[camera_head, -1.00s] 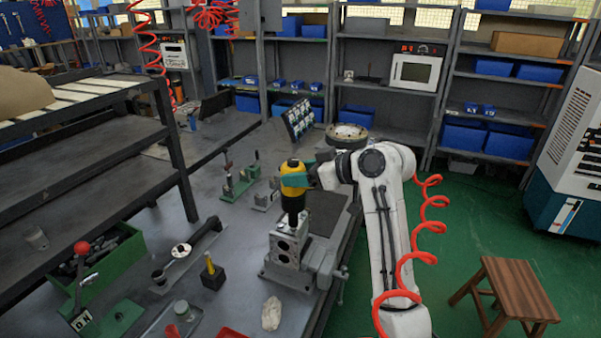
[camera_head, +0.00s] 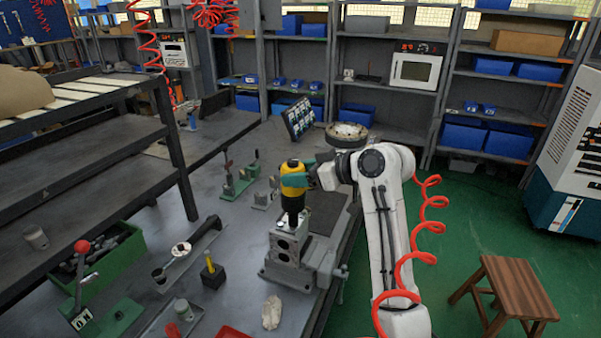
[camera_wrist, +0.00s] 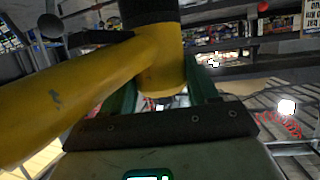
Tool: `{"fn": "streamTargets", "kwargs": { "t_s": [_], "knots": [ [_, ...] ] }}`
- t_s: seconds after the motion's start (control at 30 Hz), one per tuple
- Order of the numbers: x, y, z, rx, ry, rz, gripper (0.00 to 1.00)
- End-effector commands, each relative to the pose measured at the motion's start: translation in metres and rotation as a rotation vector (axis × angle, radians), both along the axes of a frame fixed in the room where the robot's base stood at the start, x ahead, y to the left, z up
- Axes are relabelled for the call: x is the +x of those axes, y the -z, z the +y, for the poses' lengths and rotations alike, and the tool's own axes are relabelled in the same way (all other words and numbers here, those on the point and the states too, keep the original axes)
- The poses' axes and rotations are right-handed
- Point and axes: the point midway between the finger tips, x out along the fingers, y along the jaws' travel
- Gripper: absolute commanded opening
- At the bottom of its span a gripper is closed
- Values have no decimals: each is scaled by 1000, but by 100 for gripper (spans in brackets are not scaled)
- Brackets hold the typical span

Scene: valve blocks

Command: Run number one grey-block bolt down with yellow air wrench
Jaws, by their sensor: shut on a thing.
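The yellow air wrench (camera_head: 293,178) stands upright above the grey block (camera_head: 287,243). Its black lower end (camera_head: 292,203) meets the top of the block; the bolt under it is hidden. My gripper (camera_head: 303,178) reaches in from the right with its green fingers shut on the wrench. In the wrist view the yellow wrench (camera_wrist: 90,85) fills much of the picture, between the green fingers. The block sits in a grey vise (camera_head: 318,262) on the workbench.
A black cube with a yellow peg (camera_head: 209,268) and a pale rag (camera_head: 272,312) lie left and in front of the vise. Green toggle clamps (camera_head: 240,178) stand behind. A shelf rack (camera_head: 90,150) borders the left. A wooden stool (camera_head: 507,290) stands at the right.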

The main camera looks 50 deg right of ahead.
Motion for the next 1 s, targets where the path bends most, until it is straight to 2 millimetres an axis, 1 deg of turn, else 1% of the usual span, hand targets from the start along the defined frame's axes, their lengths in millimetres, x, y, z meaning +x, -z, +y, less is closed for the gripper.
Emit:
{"fn": "streamTargets", "kwargs": {
  "t_s": [0.03,0.73,1.0],
  "knots": [
    [0,-2,0,-3,0,-8,4],
    [1,11,0,-2,1,-8,4],
    [1,11,0,-3,0,-8,4]
  ]
}}
